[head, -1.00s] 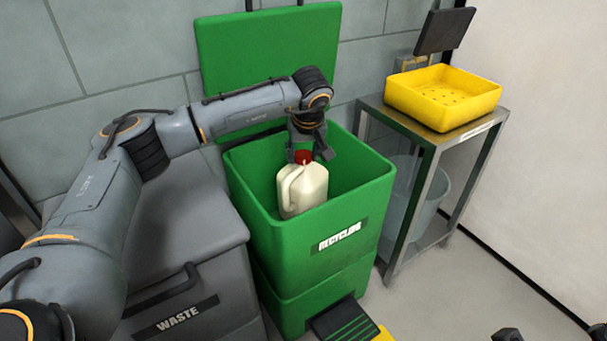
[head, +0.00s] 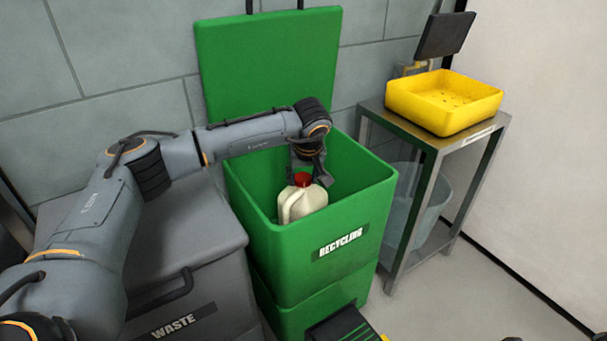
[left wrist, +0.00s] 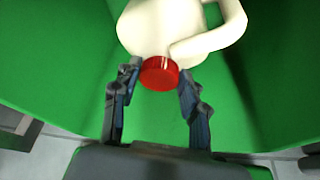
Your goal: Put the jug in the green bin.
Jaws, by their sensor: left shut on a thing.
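The cream jug (head: 303,205) with a red cap (head: 302,179) is upright inside the open green bin (head: 375,205), its lower part hidden behind the front wall. My left gripper (head: 308,178) reaches in from above and is shut on the jug at its cap end. In the left wrist view, the two fingers (left wrist: 152,95) stand on either side of the red cap (left wrist: 159,73), and the jug's body and handle (left wrist: 215,35) show beyond. I cannot tell whether the jug touches the bin's floor. My right gripper is not clearly in view.
The bin's green lid (head: 268,65) stands raised against the wall. A grey waste bin (head: 190,235) is on the left. At right, a metal stand (head: 432,150) bears a yellow tray (head: 443,105), with a translucent bucket (head: 415,200) below. Floor (head: 480,290) is free at right.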

